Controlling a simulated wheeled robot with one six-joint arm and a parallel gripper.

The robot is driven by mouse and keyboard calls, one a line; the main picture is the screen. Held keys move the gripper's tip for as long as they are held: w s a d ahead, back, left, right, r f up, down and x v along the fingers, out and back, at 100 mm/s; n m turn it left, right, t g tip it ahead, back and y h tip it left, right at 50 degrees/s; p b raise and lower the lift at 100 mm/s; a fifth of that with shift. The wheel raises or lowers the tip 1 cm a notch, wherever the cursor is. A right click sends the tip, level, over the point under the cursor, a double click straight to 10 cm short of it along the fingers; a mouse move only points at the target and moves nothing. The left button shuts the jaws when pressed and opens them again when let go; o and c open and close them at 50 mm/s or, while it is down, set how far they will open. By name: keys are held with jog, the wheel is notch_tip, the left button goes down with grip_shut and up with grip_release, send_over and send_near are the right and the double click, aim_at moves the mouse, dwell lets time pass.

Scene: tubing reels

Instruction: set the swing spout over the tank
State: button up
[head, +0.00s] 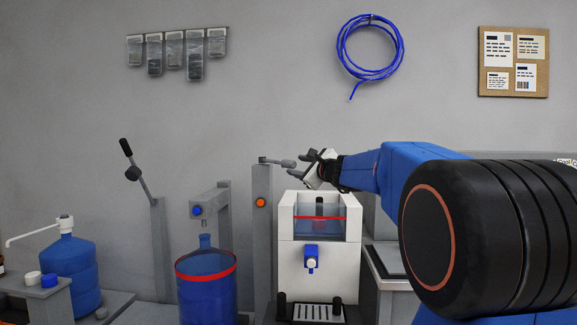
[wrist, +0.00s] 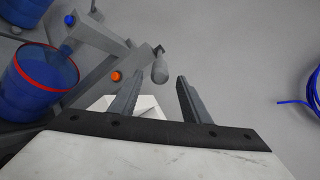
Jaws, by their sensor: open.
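A grey post (head: 262,225) with an orange button carries a short swing arm, which looks like the swing spout (head: 275,161), at its top. The arm points right and ends in a rounded grey grip, also in the wrist view (wrist: 160,69). The clear tank with a red line (head: 320,226) sits in the white machine, right of the post. My gripper (head: 307,164) is open and empty, just right of the grip. In the wrist view, the grip shows between and just past my fingertips (wrist: 163,76); contact is not visible.
Left of the post stand a blue barrel with a red rim (head: 207,290) under a grey outlet (head: 209,196), a tilted lever (head: 133,165) and a blue bottle with a pump (head: 70,265). A blue tubing coil (head: 398,45) hangs on the wall.

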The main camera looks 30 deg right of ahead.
aim_at(288, 164)
jog(key=w, duration=0.7)
jog(key=shift+w+a, duration=0.1)
jog(key=shift+w, duration=0.05)
grip_shut()
